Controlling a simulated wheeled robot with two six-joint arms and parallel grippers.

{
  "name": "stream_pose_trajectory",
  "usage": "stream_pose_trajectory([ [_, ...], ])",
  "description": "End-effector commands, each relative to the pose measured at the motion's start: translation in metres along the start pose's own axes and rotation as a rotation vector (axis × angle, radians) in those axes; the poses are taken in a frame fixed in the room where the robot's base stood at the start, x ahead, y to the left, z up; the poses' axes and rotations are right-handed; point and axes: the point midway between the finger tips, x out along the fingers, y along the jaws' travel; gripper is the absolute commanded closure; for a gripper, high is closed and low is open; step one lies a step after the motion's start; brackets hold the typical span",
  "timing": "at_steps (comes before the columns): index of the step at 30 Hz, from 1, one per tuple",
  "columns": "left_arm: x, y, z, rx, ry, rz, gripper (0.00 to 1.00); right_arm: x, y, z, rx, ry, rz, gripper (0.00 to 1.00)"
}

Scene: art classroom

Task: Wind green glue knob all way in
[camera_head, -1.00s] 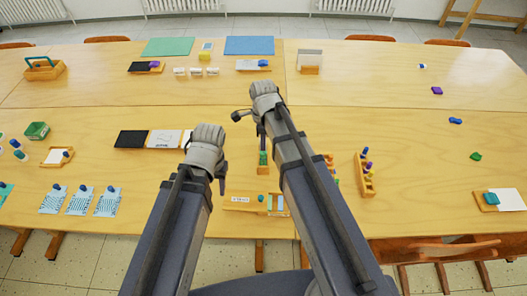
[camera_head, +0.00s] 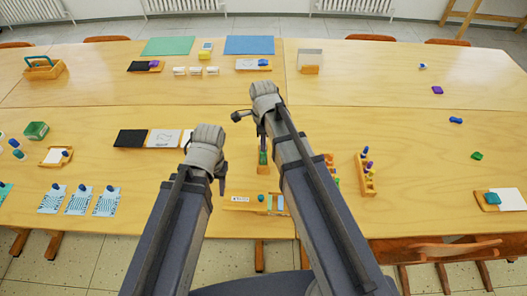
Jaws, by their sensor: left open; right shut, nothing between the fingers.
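A small green piece (camera_head: 263,158), which looks like the green glue's end, stands upright on a light wooden block (camera_head: 263,170) in the middle of the near table. My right gripper (camera_head: 262,143) points down just above it and is shut with nothing between its fingers. The picture is too small to tell whether the fingertips touch the green piece. My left gripper (camera_head: 222,182) is open and empty, low to the left of the block. The knob's own shape and any thread are too small to make out.
A wooden tray (camera_head: 240,205) with a blue-topped item lies nearer me. A wooden holder (camera_head: 367,186) with coloured pegs stands right of my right arm. The right table is mostly clear.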

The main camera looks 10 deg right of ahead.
Motion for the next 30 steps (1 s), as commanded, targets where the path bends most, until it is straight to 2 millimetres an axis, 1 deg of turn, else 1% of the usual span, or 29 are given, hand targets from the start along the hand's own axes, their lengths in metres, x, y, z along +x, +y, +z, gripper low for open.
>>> stream_pose_trajectory([
  [24, 0.012, 0.001, -0.001, 0.0, 0.0, 0.0, 0.5, 0.013, 0.0, 0.0, 0.0, 0.0, 0.0, 1.0],
  [30, 0.01, 0.001, -0.001, 0.0, 0.0, 0.0, 0.5, 0.01, 0.0, 0.0, 0.0, 0.0, 0.0, 1.0],
])
